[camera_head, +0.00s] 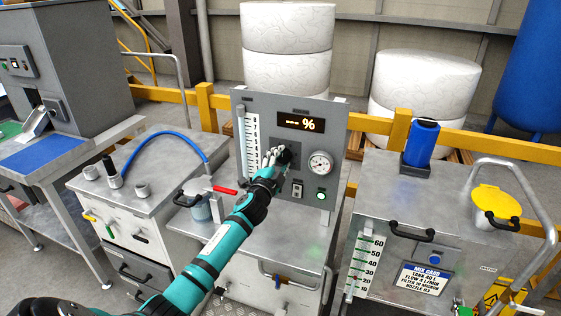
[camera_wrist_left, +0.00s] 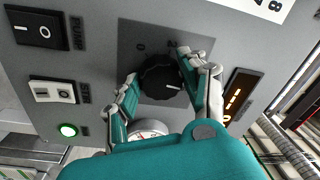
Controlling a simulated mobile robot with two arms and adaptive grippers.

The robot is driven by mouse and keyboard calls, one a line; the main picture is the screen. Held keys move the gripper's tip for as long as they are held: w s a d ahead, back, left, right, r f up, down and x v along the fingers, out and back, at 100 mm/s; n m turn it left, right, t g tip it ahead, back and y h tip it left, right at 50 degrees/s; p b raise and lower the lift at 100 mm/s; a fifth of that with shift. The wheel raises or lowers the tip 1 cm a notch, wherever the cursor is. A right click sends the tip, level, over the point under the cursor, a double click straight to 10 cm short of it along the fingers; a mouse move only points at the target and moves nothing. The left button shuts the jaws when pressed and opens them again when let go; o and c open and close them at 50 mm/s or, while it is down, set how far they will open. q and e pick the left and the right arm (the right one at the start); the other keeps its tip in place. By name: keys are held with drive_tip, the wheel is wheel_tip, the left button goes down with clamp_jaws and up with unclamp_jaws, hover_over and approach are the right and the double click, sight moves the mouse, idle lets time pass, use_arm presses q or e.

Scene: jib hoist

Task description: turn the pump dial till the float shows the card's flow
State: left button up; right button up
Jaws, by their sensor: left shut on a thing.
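My left gripper (camera_head: 279,157) is at the grey control panel (camera_head: 297,107), its fingers closed on either side of the black pump dial (camera_wrist_left: 164,77). The dial sits on a dark square plate, and its white pointer line shows in the left wrist view. A white flow scale (camera_head: 250,140) with numbers stands on the left of the panel; I cannot make out the float in it. The mix card (camera_head: 425,281) on the right-hand tank reads tank 40 L, flow 4 L/min, filter 10 micron, nozzle 03. My right gripper is not in view.
An orange display (camera_head: 300,123) shows a % sign. A round gauge (camera_head: 320,163) and lit green lamp (camera_head: 321,196) sit right of the dial. The left wrist view shows a PUMP rocker switch (camera_wrist_left: 39,30). A red-handled valve (camera_head: 225,190) is near my arm.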

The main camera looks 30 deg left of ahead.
use_arm(q)
drive_tip(key=shift+f+m, duration=0.1)
drive_tip(key=shift+m, duration=0.3)
drive_tip(key=o, duration=1.2)
drive_tip(key=shift+s, duration=0.1)
drive_tip(key=v, duration=1.2)
